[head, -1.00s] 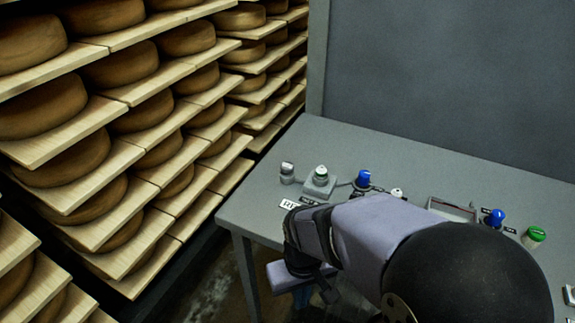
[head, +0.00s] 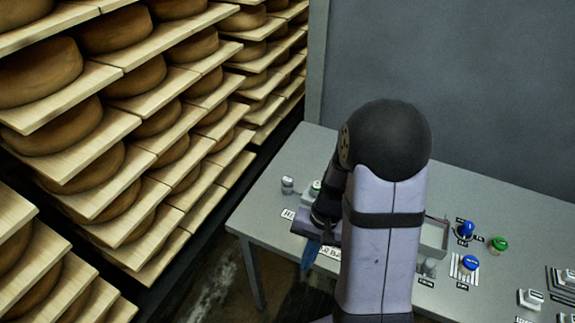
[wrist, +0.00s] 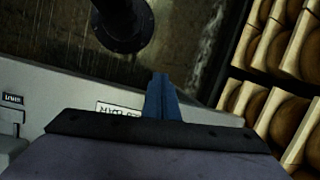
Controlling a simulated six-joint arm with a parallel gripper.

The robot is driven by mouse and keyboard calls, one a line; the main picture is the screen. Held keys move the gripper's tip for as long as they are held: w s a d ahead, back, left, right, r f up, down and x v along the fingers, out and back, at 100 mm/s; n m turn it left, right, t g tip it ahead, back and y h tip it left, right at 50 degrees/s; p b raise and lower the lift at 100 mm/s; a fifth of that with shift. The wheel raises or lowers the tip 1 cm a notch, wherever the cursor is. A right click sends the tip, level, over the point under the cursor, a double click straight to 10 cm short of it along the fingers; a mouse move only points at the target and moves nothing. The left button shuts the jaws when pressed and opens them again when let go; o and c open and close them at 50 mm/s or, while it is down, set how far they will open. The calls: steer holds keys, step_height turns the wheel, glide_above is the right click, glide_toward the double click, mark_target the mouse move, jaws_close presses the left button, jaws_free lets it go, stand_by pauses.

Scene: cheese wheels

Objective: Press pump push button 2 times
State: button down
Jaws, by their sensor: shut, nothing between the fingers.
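I cannot tell for sure which control is the pump push button, as the labels are too small to read. A green button (head: 499,244) stands farther right. My gripper (head: 310,254) points down, with its blue fingers over the near left table edge. In the wrist view, the blue fingers (wrist: 160,92) are together and empty, beside a white label (wrist: 118,109) on the table.
A small grey knob (head: 287,185) stands at the table's left. Blue knobs (head: 467,228) (head: 471,263), a shallow tray (head: 434,237) and a white switch (head: 531,298) are to the right. Racks of cheese wheels (head: 110,165) fill the left. A grey wall is behind.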

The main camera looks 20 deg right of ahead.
steer(key=w+d+r+m+t+y+p, duration=0.1)
steer(key=w+t, duration=0.1)
steer(key=w, duration=0.6)
steer(key=w+r+m+t, duration=0.1)
steer(key=w+r+t, duration=0.15)
steer(key=w, duration=0.45)
step_height(320, 180, up, 7)
steer(key=n+t+h, duration=0.1)
steer(key=n+t, duration=0.3)
steer(key=t, duration=0.2)
glide_above(290, 182)
steer(key=shift+g, duration=0.25)
step_height(290, 182, down, 7)
steer(key=b, duration=0.5)
steer(key=shift+f, duration=0.15)
steer(key=shift+f+b, duration=0.75)
steer(key=shift+b, duration=0.35)
